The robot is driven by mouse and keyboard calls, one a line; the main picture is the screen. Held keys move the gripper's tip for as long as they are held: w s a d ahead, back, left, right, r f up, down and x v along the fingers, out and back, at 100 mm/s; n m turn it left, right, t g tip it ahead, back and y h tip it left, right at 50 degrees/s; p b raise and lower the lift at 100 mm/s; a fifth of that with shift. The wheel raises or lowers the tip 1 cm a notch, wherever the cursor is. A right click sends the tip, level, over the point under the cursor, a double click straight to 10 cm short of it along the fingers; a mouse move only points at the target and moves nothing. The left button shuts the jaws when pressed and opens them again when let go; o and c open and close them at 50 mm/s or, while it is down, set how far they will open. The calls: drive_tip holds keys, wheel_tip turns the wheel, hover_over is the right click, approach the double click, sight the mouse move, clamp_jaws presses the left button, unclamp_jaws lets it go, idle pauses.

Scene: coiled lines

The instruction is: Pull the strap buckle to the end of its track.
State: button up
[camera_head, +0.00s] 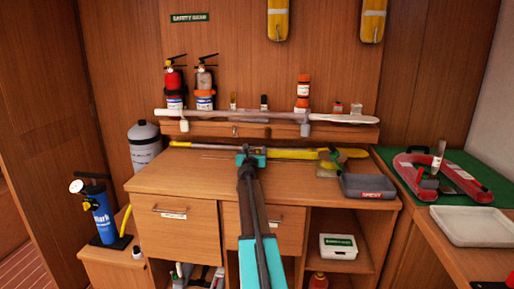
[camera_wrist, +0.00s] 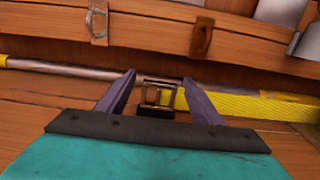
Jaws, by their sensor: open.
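The strap buckle (camera_wrist: 158,92), a small metal frame with a dark lower part, sits on a rail at the back of the wooden counter. A yellow webbing strap (camera_wrist: 255,105) runs to the right from it; the strap also shows in the head view (camera_head: 300,154). A grey-brown rod or track (camera_wrist: 75,69) runs to the left. My gripper (camera_wrist: 159,78) is open, with one purple-grey finger on each side of the buckle and small visible gaps. In the head view my gripper (camera_head: 251,152) reaches the counter's back and mostly hides the buckle.
A shelf edge with a long pale pole (camera_head: 260,116) lies just behind and above the strap. Two fire extinguishers (camera_head: 174,84) stand on the shelf. A grey tray (camera_head: 369,187) sits at the counter's right; the counter's left front (camera_head: 175,175) is clear.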

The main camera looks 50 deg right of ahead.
drive_tip(key=shift+x, duration=2.45)
